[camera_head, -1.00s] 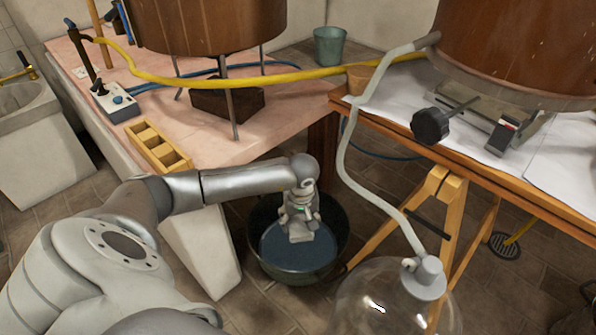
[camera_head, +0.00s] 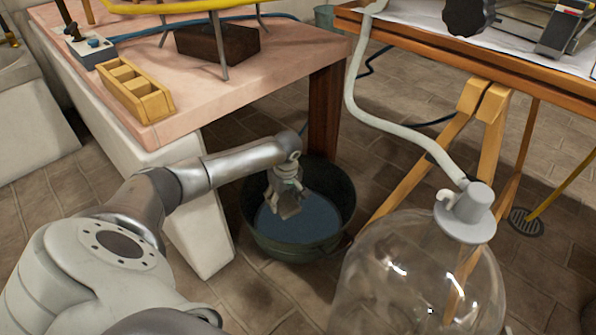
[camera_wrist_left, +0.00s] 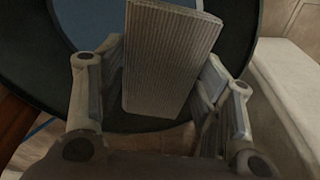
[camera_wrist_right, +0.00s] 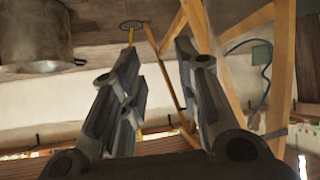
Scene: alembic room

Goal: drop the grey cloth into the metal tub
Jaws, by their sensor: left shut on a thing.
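The metal tub (camera_head: 258,236) is dark, round and open, with a blue surface inside, and stands on the floor beside the pink-topped table. My left gripper (camera_head: 287,205) is over the tub's opening, pointing down. In the left wrist view it is shut on the grey cloth (camera_wrist_left: 165,60), a ribbed, folded-looking piece between the fingers. The tub's rim (camera_wrist_left: 245,20) and blue inside show behind the cloth. In the head view the cloth is small and hard to separate from the fingers. My right gripper (camera_wrist_right: 157,60) is open and empty, away from the tub.
A large glass bottle (camera_head: 415,270) with a grey hose stands right of the tub. A wooden trestle (camera_head: 490,120) is behind it.

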